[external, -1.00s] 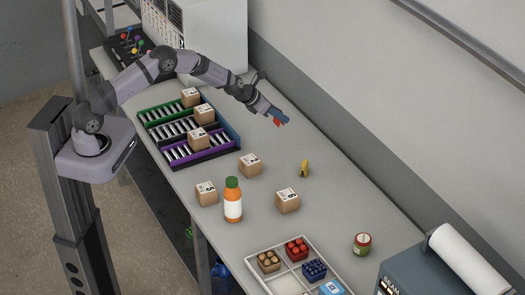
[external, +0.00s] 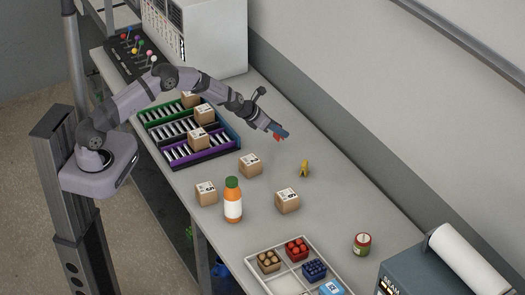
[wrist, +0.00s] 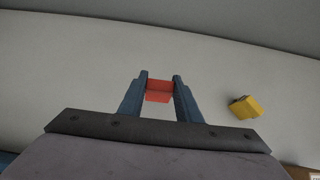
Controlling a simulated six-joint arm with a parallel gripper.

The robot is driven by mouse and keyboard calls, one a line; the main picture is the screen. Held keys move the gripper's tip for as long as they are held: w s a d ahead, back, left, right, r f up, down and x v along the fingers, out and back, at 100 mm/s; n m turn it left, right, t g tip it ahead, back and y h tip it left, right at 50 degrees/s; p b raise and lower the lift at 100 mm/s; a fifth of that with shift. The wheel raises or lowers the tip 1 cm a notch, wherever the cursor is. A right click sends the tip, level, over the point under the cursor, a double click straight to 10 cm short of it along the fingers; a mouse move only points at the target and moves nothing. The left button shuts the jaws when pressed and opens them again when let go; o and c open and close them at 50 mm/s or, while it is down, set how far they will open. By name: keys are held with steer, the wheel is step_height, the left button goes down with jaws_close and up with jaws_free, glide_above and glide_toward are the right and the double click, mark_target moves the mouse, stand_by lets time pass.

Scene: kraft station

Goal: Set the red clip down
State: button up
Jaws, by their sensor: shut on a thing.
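My gripper (external: 280,132) is shut on the red clip (external: 278,138), near the back edge of the table (external: 335,218). In the wrist view the red clip (wrist: 158,91) sits between the two blue fingertips. The clip appears close to the tabletop; whether it touches the table I cannot tell. A yellow clip (external: 304,169) stands on the table to the right of my gripper, apart from it. It also shows in the wrist view (wrist: 244,107), right of the fingers.
Boxes (external: 250,165) and an orange bottle (external: 233,205) stand in front of the yellow clip. Slotted racks (external: 213,158) with boxes lie left of my gripper. Bare table surrounds the gripper.

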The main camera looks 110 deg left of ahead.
mark_target(276, 135)
steer(key=shift+f+b, duration=1.3)
steer(key=shift+f, duration=0.35)
steer(key=shift+f, duration=0.15)
steer(key=o, duration=1)
steer(key=shift+r, duration=0.2)
steer(key=shift+b+v, duration=0.95)
steer(key=shift+v, duration=0.05)
steer(key=b+v, duration=0.1)
steer(key=v, duration=0.9)
